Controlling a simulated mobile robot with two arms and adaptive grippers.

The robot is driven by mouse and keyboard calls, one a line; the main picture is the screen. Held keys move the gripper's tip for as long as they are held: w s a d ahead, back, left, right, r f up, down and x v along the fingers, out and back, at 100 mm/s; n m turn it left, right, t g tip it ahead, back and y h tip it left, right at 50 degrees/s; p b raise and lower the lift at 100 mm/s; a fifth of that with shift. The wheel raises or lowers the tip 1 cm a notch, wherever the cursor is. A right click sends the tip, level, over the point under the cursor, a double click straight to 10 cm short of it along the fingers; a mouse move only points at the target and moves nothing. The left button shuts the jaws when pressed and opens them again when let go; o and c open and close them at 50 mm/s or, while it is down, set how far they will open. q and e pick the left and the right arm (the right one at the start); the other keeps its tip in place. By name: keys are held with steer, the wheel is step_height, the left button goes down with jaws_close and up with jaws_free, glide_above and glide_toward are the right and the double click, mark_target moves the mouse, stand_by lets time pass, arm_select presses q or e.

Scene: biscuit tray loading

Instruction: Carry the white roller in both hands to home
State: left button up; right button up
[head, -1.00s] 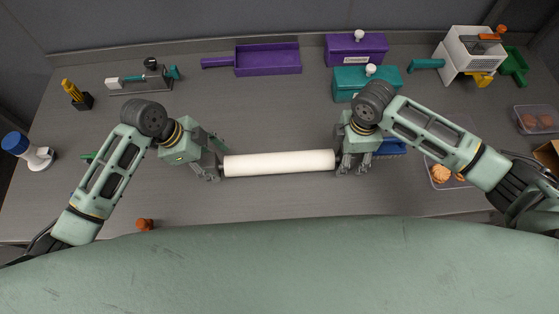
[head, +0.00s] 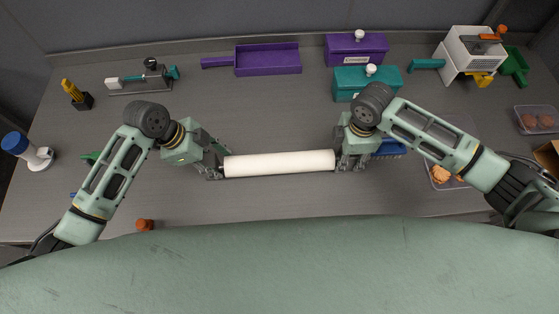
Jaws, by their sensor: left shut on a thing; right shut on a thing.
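The white roller (head: 279,164) lies level across the middle of the head view, between my two grippers. My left gripper (head: 218,167) is shut on its left end. My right gripper (head: 342,162) is shut on its right end. The ends of the roller are hidden by the fingers. I cannot tell from this view whether the roller touches the table or is held just above it. No marked home place can be made out.
A purple tray (head: 268,60), a purple box (head: 356,47) and a teal box (head: 367,80) stand at the back. A blue item (head: 390,148) is partly hidden behind my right gripper. A clear container (head: 443,177) with biscuits is at right. The grey table (head: 275,115) is clear behind the roller.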

arm_select(q)
steer(key=shift+s, duration=0.1)
jaws_close()
arm_select(e)
jaws_close()
steer(key=shift+w+r, duration=0.1)
steer(key=shift+r, duration=0.05)
